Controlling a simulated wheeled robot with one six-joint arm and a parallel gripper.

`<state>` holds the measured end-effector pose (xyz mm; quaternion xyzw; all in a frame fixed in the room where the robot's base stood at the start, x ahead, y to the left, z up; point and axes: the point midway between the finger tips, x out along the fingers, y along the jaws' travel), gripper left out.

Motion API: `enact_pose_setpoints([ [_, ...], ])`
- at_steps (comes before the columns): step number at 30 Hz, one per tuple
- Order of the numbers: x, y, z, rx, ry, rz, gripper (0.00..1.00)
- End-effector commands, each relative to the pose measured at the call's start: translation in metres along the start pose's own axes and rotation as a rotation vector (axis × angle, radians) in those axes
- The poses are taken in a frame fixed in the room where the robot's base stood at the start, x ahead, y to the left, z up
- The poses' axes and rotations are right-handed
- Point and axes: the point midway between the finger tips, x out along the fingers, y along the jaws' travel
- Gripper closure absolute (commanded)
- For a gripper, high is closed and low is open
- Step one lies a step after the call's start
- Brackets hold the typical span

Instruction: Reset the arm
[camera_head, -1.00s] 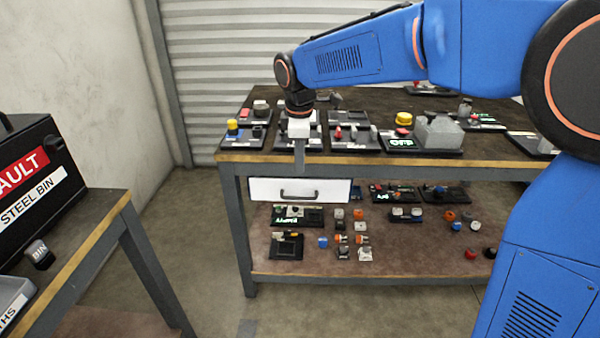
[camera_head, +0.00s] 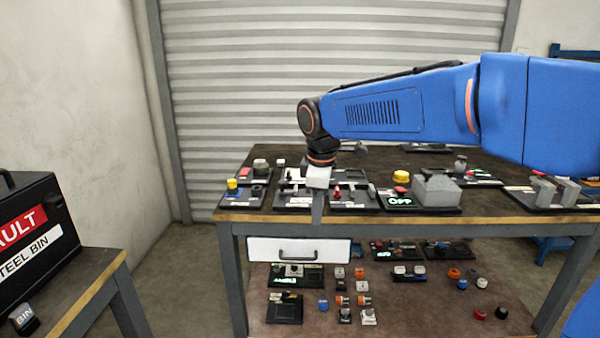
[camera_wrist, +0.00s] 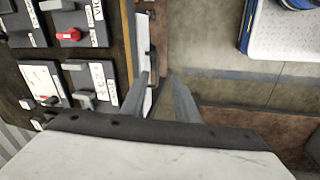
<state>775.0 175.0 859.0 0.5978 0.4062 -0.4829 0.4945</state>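My gripper (camera_head: 317,207) points down in the head view, in front of the workbench's front edge and above the white drawer (camera_head: 298,250). In the wrist view, the two fingers of my gripper (camera_wrist: 168,90) stand apart with a gap between them. Nothing shows between the fingers. The blue arm is mine and reaches in from the right of the head view.
The workbench (camera_head: 480,224) holds several black panels with switches, a yellow button (camera_head: 401,176) and a grey block (camera_head: 437,190). Small parts lie on its lower shelf (camera_head: 415,318). A black steel bin (camera_head: 30,235) stands on a table at left. Floor between is free.

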Motion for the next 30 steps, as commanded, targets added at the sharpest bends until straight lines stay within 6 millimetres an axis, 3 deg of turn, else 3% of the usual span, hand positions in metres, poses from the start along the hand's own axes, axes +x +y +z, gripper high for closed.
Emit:
enact_pose_setpoints([
  [3, -0.010, -0.015, 0.044, 0.136, 0.012, 0.016, 0.72],
  [15, -0.019, -0.087, 0.166, 0.599, 0.058, 0.064, 0.72],
  [24, -0.006, -0.156, 0.236, 0.942, 0.101, 0.104, 0.72],
  [30, 0.011, -0.205, 0.270, 1.167, 0.134, 0.129, 0.72],
])
